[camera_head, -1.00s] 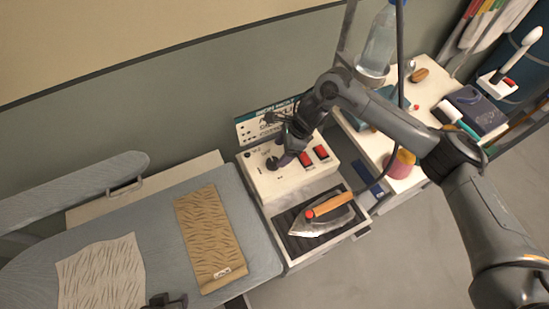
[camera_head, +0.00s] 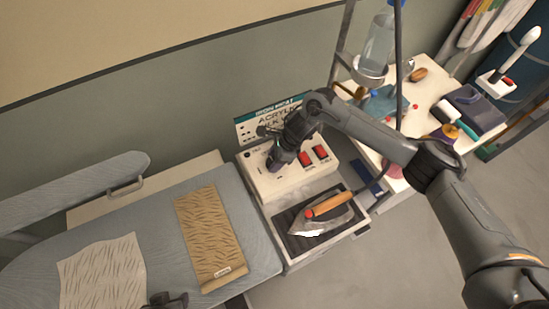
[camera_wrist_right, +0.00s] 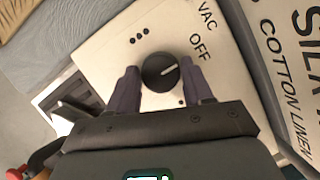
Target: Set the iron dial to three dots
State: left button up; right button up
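The black dial (camera_wrist_right: 160,72) sits on a white control box (camera_head: 262,184). Its white pointer line points right and slightly up, roughly at the OFF label (camera_wrist_right: 200,46). The three dots (camera_wrist_right: 138,38) are printed up and left of the dial, and a single dot shows below right. My right gripper (camera_wrist_right: 160,74) has its fingers on either side of the dial, close to its edges; contact is unclear. In the head view the right gripper (camera_head: 275,165) covers the dial. My left gripper (camera_head: 165,299) shows only partly at the bottom edge.
Two red switches (camera_head: 320,152) stand right of the dial. A sign (camera_head: 272,118) stands behind the box. The iron (camera_head: 322,218) rests on a dark ribbed tray in front. The ironing board with cloths (camera_head: 212,238) is left. A cluttered white table (camera_head: 430,90) is right.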

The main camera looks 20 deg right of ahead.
jog(key=c, duration=0.5)
jog(key=shift+c, duration=0.2)
